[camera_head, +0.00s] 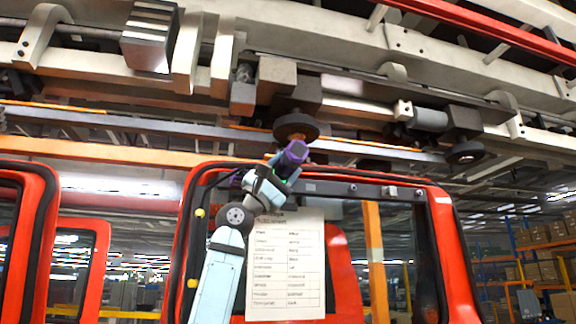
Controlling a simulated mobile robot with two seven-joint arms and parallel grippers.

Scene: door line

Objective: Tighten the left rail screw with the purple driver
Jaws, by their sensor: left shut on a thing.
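The purple driver (296,151) is held at the top of my left arm, tilted up to the right, in front of the red door's upper edge. My left gripper (278,172) is shut on it. The driver's upper end is close below a dark round roller on the overhead carrier; I cannot tell whether they touch. A dark rail runs along the top of the red door (440,225), with a screw head (353,188) right of the gripper and another (420,192) farther right. The left part of the rail is hidden by my gripper and the driver. My right gripper is out of view.
A printed sheet (287,265) hangs on the door below my gripper. The overhead carrier (340,84) with its rollers (297,126) spans above. Another red door (38,200) stands at the left. Shelves with boxes (548,235) are far right.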

